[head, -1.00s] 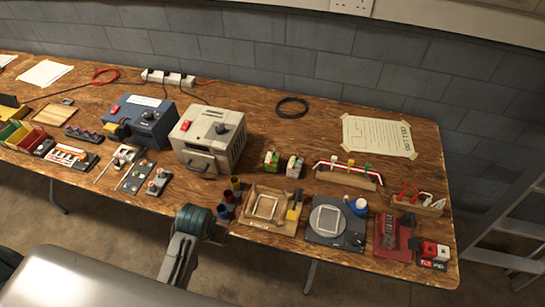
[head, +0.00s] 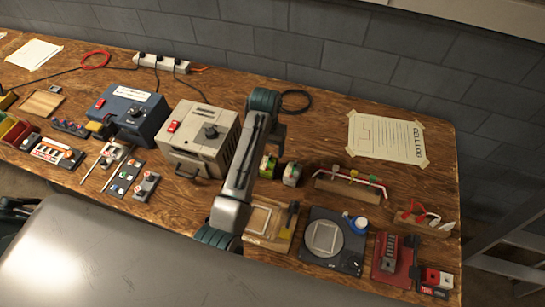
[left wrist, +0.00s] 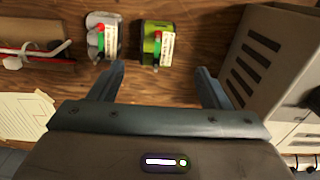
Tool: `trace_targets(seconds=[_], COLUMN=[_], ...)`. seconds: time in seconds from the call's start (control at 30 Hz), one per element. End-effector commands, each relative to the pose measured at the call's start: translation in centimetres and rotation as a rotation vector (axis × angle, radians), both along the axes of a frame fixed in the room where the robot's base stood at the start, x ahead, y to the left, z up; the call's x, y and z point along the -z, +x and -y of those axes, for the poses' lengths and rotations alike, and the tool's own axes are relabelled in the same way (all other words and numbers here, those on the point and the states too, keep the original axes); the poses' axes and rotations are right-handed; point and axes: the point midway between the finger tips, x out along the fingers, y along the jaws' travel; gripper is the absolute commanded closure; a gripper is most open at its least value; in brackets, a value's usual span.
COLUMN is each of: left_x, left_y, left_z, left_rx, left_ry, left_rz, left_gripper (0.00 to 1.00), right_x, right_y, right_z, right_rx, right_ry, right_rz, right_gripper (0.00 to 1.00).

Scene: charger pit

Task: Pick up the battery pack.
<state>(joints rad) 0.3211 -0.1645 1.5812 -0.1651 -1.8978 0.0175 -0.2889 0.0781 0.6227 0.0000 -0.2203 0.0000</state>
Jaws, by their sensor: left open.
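Two small packs stand side by side on the wooden bench, between the beige box and the wire rack. One is green (head: 267,166) and one is grey-white (head: 291,174); I cannot tell which is the battery pack. In the left wrist view the green pack (left wrist: 150,46) lies ahead of the gap between my left fingertips, apart from them. The grey-white pack (left wrist: 98,25) is beyond the left-hand finger. My left gripper (left wrist: 160,69) is open and empty. In the head view my arm hides it. My right gripper is not in view.
The beige box (head: 199,140) stands left of the packs, close to the right-hand finger in the wrist view. The wire rack (head: 349,189) is to their right. A wooden fixture (head: 268,219) and a round-plate scale (head: 335,240) are in front. Bench (head: 320,125) behind is mostly clear.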

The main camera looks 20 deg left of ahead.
Motion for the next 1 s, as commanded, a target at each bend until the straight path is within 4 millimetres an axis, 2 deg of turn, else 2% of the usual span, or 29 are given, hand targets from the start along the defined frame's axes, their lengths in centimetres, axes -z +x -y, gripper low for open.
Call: trace_targets(seconds=[0.17, 0.3, 0.4, 0.47, 0.57, 0.8, 1.0], left_x=[2.2, 4.3, 5.1, 5.4, 6.0, 9.1, 10.5], left_y=[0.1, 0.2, 0.2, 0.2, 0.4, 0.8, 0.8], left_z=[0.2, 0.2, 0.2, 0.2, 0.3, 0.5, 0.5], left_rx=[0.002, 0.001, 0.001, 0.001, 0.001, 0.002, 0.001], left_ry=[0.001, 0.001, 0.000, 0.000, 0.000, 0.000, 0.000], left_rz=[-0.011, -0.008, -0.006, -0.007, -0.007, -0.008, -0.004], left_gripper=[0.29, 0.29, 0.29, 0.29, 0.29, 0.29, 0.29], right_x=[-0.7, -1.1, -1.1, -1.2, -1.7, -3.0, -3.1], right_y=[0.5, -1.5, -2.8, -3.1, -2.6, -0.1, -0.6], right_z=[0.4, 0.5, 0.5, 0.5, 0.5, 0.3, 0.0], right_rx=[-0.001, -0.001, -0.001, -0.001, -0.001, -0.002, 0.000], right_ry=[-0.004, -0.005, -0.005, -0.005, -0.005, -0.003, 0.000], right_rz=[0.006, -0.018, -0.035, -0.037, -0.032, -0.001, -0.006], right_gripper=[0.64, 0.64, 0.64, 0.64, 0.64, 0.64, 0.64])
